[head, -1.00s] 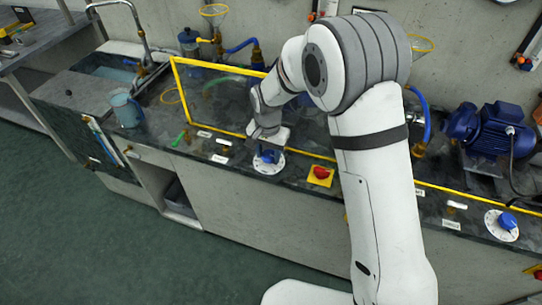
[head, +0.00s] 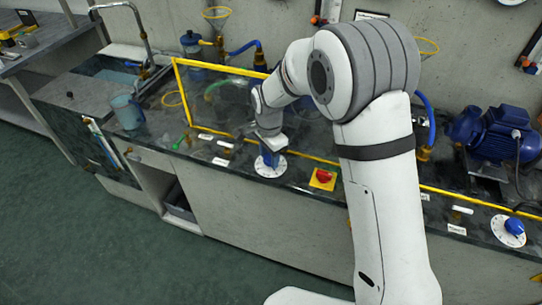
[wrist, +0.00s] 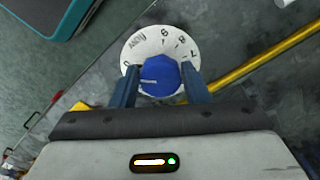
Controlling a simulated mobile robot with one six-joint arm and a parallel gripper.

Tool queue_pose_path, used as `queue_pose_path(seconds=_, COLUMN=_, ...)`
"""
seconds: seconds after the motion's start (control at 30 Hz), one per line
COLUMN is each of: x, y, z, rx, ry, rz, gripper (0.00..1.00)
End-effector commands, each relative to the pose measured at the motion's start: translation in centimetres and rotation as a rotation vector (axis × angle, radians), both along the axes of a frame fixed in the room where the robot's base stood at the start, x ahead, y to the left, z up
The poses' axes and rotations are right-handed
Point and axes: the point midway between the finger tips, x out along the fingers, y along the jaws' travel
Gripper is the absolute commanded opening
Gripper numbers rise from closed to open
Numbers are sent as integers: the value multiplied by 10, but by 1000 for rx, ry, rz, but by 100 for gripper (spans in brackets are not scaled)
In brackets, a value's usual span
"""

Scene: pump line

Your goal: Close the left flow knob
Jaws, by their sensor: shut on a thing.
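The left flow knob (wrist: 160,75) is blue and round, with a white pointer line toward the left of the wrist picture, near the 0 mark. It sits on a white numbered dial (wrist: 150,40); the dial (head: 269,172) also shows at the bench's front edge in the head view. My gripper (wrist: 163,82) is shut on the knob, one blue finger on each side. In the head view my gripper (head: 271,160) points down over the dial and hides most of the knob. The dial's lower part is hidden in the wrist view.
A red knob on a yellow plate (head: 323,179) is close to the right of the dial. A yellow-edged clear panel (head: 219,69) stands behind my gripper. A second blue knob (head: 514,226) is far right. A blue jug (head: 127,112) stands left.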

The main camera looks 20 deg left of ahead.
Motion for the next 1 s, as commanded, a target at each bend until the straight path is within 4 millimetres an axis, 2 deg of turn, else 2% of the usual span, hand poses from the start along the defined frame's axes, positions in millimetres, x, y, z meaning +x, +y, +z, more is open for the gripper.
queue_pose_path(seconds=0.33, x=4, y=0, z=3, rx=5, ry=-10, rz=-4, gripper=19)
queue_pose_path(seconds=0.37, x=4, y=0, z=3, rx=5, ry=-10, rz=-4, gripper=43)
queue_pose_path(seconds=0.6, x=2, y=0, z=2, rx=3, ry=-5, rz=-3, gripper=62)
queue_pose_path(seconds=0.87, x=1, y=-1, z=2, rx=1, ry=-2, rz=-3, gripper=64)
queue_pose_path(seconds=1.0, x=1, y=0, z=14, rx=2, ry=-3, rz=-3, gripper=64)
